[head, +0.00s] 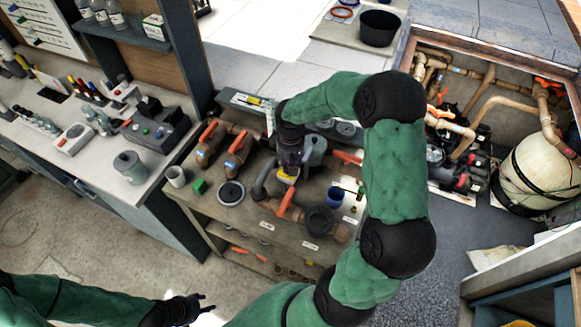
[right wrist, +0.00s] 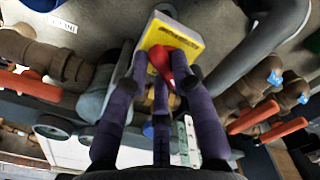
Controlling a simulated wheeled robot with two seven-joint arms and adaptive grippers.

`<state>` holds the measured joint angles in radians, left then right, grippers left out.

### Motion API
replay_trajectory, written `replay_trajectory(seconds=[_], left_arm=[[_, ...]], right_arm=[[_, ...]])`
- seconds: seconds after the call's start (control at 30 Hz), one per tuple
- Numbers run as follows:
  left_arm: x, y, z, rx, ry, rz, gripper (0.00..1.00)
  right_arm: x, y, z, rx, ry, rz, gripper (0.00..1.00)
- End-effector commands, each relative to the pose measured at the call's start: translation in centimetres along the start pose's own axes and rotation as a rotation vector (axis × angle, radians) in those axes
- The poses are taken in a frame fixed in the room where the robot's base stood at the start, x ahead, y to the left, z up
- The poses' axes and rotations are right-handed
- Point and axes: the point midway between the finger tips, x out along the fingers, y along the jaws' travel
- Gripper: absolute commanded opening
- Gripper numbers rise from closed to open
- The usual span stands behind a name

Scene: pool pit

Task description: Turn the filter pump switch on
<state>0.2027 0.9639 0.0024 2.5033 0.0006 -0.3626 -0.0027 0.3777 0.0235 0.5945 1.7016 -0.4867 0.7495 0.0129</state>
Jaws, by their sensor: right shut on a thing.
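The filter pump switch is a small yellow box (right wrist: 172,38) with a red handle (right wrist: 181,66). In the head view, a bit of its yellow face (head: 287,179) shows among the pipes on the workbench. My right gripper (right wrist: 163,85) reaches the switch from above, its purple-grey fingers around the red handle and shut on it. Fingers hide part of the handle, and its exact angle is hard to tell. In the head view my right gripper (head: 289,160) is partly covered by its own arm. My left gripper (head: 198,303) is low at the bottom left, fingers spread, empty, far from the switch.
Brown pipes with orange-handled valves (head: 237,142) crowd the workbench around the switch. A pit with a cream filter tank (head: 538,178) lies right. Floor at lower left is clear.

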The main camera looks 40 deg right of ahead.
Motion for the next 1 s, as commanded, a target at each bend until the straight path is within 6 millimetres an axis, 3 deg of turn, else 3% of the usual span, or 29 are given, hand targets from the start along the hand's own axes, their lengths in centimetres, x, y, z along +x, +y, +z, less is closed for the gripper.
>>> replay_trajectory(seconds=[0.4,1.0], left_arm=[[2.8,-1.0,-0.1,0.0,0.0,0.0,0.4],[5.1,-1.8,-0.2,0.0,0.0,0.0,0.4]], right_arm=[[0.2,-0.3,0.1,0.396,0.002,0.0,0.0],[0.1,-0.6,0.1,0.905,0.002,0.0,0.0]])
